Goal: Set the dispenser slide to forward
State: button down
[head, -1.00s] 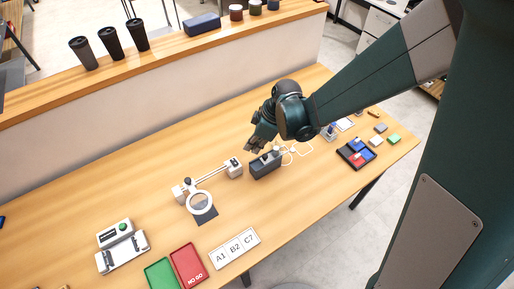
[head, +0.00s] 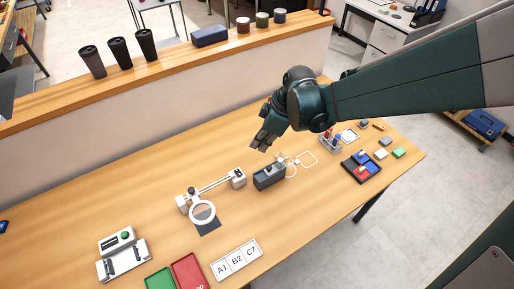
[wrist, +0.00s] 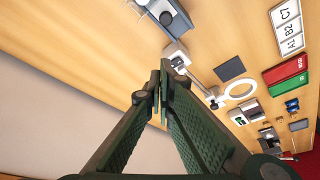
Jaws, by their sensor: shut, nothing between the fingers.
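A dark grey box-shaped device (head: 268,178), which looks like the dispenser, sits on the wooden table near the middle of the head view. A small part stands up on its top. In the wrist view the grey device (wrist: 180,22) is cut off by the top edge, with a dark round knob (wrist: 166,18) on it. I cannot tell the slide's position. My gripper (head: 262,142) is above and behind the device, apart from it. In the wrist view my gripper (wrist: 160,90) is shut and empty, its fingertips together.
A ring magnifier (head: 202,212) on a jointed arm stands left of the device. A white cable (head: 302,163) lies to its right, near a tray of coloured parts (head: 375,165). A label plate (head: 236,260) and a red tray (head: 188,272) are in front. A raised ledge (head: 180,80) runs behind.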

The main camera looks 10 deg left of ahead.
jog(key=shift+d+r, duration=0.2)
jog(key=shift+r, duration=0.4)
jog(key=shift+d, duration=0.1)
jog(key=s+d+r+m+t+h+b, duration=0.1)
jog(key=s+d+r+m+t+b, duration=0.2)
jog(key=d, duration=0.6)
jog(key=d+r+m+t+b, duration=0.1)
jog(key=d+r+m, duration=0.35)
jog(key=d, duration=0.35)
jog(key=s+d+m+t+h+b, duration=0.1)
jog(key=s+d+m, duration=0.4)
jog(key=d, duration=0.3)
jog(key=s+d+m+t+h+b, duration=0.2)
jog(key=s+d+m, duration=0.3)
jog(key=d, duration=0.4)
jog(key=shift+s+d+f+b, duration=0.25)
jog(key=shift+s+f+b, duration=0.05)
jog(key=shift+f, duration=0.1)
jog(key=shift+m, duration=0.25)
jog(key=shift+f, duration=0.1)
